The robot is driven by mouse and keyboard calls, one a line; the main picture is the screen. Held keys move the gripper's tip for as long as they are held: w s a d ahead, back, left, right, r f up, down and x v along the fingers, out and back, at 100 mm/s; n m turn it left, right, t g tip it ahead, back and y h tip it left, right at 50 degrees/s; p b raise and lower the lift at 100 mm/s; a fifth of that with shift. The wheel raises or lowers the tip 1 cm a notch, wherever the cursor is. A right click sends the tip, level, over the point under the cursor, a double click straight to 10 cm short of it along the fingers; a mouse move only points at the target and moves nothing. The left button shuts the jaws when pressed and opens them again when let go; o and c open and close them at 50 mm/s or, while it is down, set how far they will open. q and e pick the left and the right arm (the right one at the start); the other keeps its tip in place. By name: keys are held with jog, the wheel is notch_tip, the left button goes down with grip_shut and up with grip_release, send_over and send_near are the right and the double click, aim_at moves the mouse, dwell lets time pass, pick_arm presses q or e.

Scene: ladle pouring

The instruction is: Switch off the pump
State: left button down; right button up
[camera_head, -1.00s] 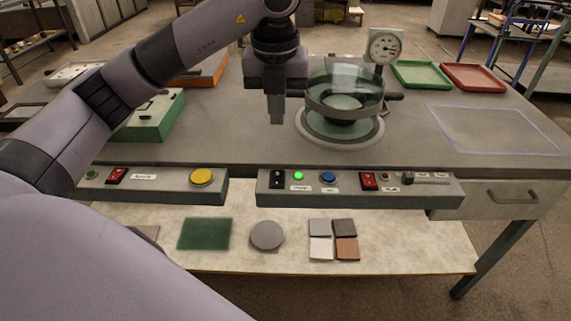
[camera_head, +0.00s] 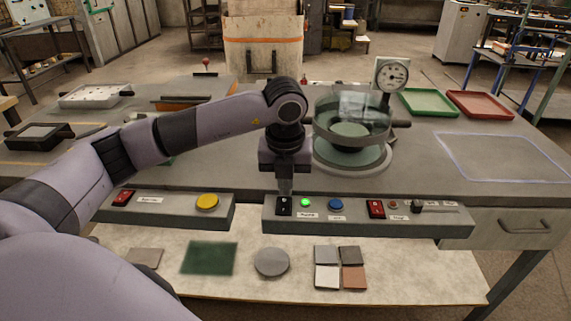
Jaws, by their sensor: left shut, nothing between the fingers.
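The black rocker switch (camera_head: 284,207) sits at the left end of the right control panel (camera_head: 455,224). Beside it a green lamp (camera_head: 305,202) is lit above a small white label, which seems to read PUMP. My left gripper (camera_head: 285,191) points down, shut and empty, with its fingertips at the upper end of the black switch. I cannot tell whether they touch it. A glass vessel (camera_head: 350,112) with a round gauge (camera_head: 392,74) stands behind the panel. My right gripper is not in view.
A blue button (camera_head: 336,204), a red switch (camera_head: 376,209) and a slider (camera_head: 417,206) share the panel. The left panel has a red switch (camera_head: 123,198) and a yellow button (camera_head: 207,201). Green (camera_head: 428,103) and red (camera_head: 480,104) trays lie at the back right.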

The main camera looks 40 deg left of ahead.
pick_arm(q)
jog(key=shift+w+f, duration=0.15)
jog(key=shift+f, duration=0.9)
